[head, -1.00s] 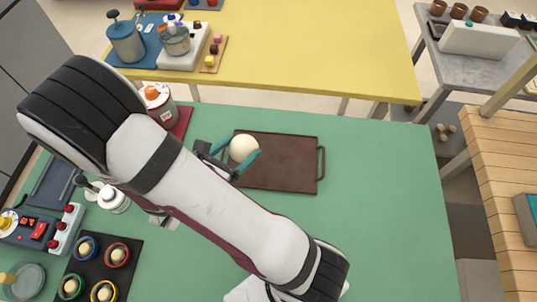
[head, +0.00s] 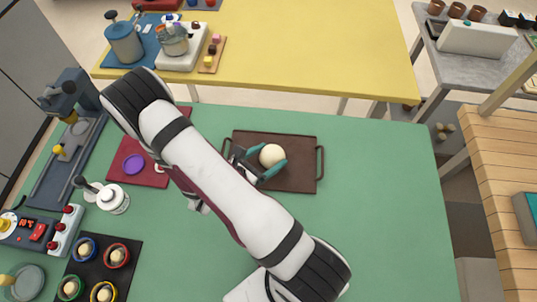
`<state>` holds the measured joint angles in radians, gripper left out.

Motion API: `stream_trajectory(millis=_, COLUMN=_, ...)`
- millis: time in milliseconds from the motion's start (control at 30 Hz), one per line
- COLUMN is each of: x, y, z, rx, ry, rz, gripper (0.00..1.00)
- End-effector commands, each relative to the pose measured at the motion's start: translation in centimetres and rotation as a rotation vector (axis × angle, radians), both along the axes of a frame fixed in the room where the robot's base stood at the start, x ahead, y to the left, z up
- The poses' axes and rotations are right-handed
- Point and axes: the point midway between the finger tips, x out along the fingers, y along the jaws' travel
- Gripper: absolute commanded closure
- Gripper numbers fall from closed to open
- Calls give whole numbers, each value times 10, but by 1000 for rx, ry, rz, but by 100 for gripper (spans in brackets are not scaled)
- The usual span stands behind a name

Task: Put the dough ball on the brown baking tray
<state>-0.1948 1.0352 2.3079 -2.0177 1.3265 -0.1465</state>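The dough ball (head: 271,155) is pale and round. It sits between the two teal fingertips of my gripper (head: 267,161), which is shut on it. The ball and the fingertips appear over the middle of the brown baking tray (head: 302,178). From this view I cannot tell whether the ball is touching the tray or is held a little above it. My arm and gripper hide part of the tray's left side.
The green table (head: 385,210) is clear to the right and front of the tray. A dark red mat with a purple disc (head: 133,164) lies to the left. A black board (head: 128,249) with several coloured rings is at the front left. A yellow table (head: 310,45) stands behind.

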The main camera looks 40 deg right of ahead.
Motion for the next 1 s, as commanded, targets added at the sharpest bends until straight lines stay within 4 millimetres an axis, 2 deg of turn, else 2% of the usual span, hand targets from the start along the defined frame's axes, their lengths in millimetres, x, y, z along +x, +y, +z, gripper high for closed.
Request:
stream_trajectory(millis=33, x=0, y=0, z=0, rx=0, ry=0, rz=0, gripper=9)
stream_trajectory(millis=100, x=0, y=0, z=0, rx=0, ry=0, rz=0, gripper=0)
stream_trajectory(millis=367, x=0, y=0, z=4, rx=0, ry=-1, rz=0, gripper=0)
stream_trajectory(millis=467, x=-1, y=13, z=10, rx=0, ry=-1, rz=5, gripper=0)
stream_trajectory(millis=800, x=-14, y=90, z=47, rx=2, ry=-6, rz=5, gripper=0)
stream_trajectory(millis=900, x=-17, y=102, z=53, rx=2, ry=-3, rz=4, gripper=0)
stream_trajectory(millis=1000, x=-22, y=103, z=64, rx=21, ry=-40, rz=-58, gripper=0)
